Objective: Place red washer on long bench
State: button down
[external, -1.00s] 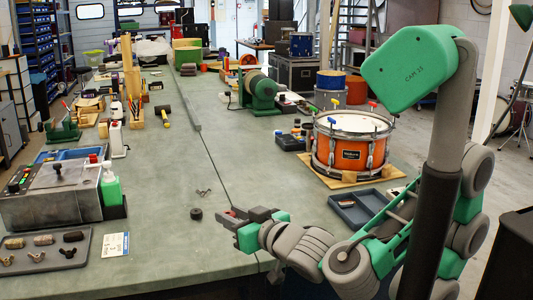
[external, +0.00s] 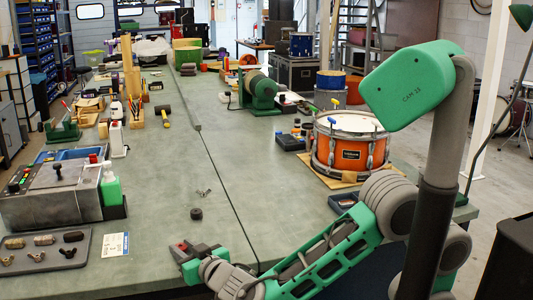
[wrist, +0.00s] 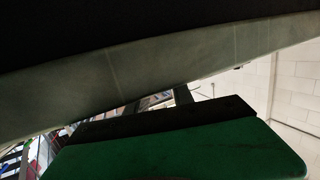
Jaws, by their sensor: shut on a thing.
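My gripper (external: 182,249) is at the near edge of the long bench (external: 155,190) in the external view, its fingers pointing up and left. It is shut on a small red piece, which I take to be the red washer (external: 181,244); only a little of it shows between the dark fingertips. I cannot tell whether it touches the bench top. In the wrist view the green gripper body (wrist: 180,150) fills the bottom, a pale grey-green band crosses above it, and the washer is not visible.
A black round puck (external: 196,214) and a small wing nut (external: 204,192) lie beyond the gripper. A grey tray (external: 45,250) and a card (external: 115,244) are to the left. The orange drum (external: 350,145) stands at right. The bench middle is mostly clear.

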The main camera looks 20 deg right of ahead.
jog(key=shift+r, duration=0.1)
jog(key=shift+f+b, duration=0.25)
jog(key=shift+b, duration=0.05)
jog(key=c, duration=1.1)
grip_release()
jog(key=shift+r, duration=0.1)
jog(key=shift+p, duration=0.3)
jog(key=shift+r+p, duration=0.3)
jog(key=shift+p, duration=0.35)
jog(key=v, duration=0.6)
jog(key=shift+s+a+f+b, duration=0.1)
jog(key=shift+s+f+b, duration=0.25)
jog(key=shift+s, duration=0.2)
jog(key=shift+o, duration=0.8)
jog(key=shift+s+d, duration=0.25)
jog(key=shift+s, duration=0.15)
